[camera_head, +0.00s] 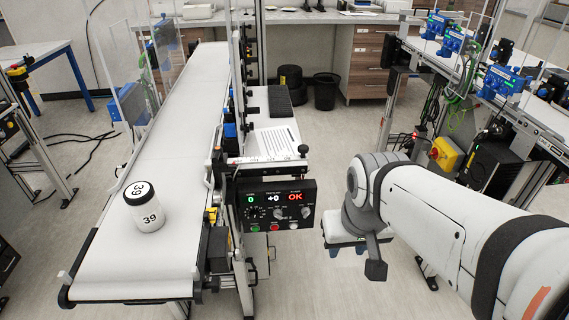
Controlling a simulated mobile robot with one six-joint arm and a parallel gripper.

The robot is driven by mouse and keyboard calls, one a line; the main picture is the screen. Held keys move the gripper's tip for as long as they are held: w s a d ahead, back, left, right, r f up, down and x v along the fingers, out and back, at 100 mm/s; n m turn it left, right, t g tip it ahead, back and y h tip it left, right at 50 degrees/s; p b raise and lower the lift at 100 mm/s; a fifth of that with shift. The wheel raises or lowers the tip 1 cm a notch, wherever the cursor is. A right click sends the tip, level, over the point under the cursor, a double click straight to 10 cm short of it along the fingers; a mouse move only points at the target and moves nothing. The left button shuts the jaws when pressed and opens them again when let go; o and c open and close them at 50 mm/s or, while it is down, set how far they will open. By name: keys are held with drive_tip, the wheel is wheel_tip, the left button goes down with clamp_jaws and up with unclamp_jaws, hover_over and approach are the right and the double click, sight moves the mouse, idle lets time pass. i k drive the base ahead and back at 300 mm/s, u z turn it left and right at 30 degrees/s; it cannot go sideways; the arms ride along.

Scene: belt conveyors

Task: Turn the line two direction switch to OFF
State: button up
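A black control panel (262,219) is mounted on the side of the conveyor frame, in the middle of the view. Its displays read a green 0, a white +0 and a red OK. Below them are several knobs, including a dial at the left, a grey knob (280,213) in the middle and one at the right. The lettering is too small to tell which is the line two direction switch or where it points. My gripper (347,246) hangs to the right of the panel, apart from it.
A white belt conveyor (160,190) runs along the left, with a white jar (144,207) marked 39 upright near its front end. Another equipment bench (470,75) stands at the right. Open floor lies between them, with a black bin (326,92) further back.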

sight(277, 213)
drive_tip(key=z, duration=0.55)
drive_tip(key=k, duration=1.9)
drive_tip(key=u, duration=0.95)
drive_tip(key=i, duration=2)
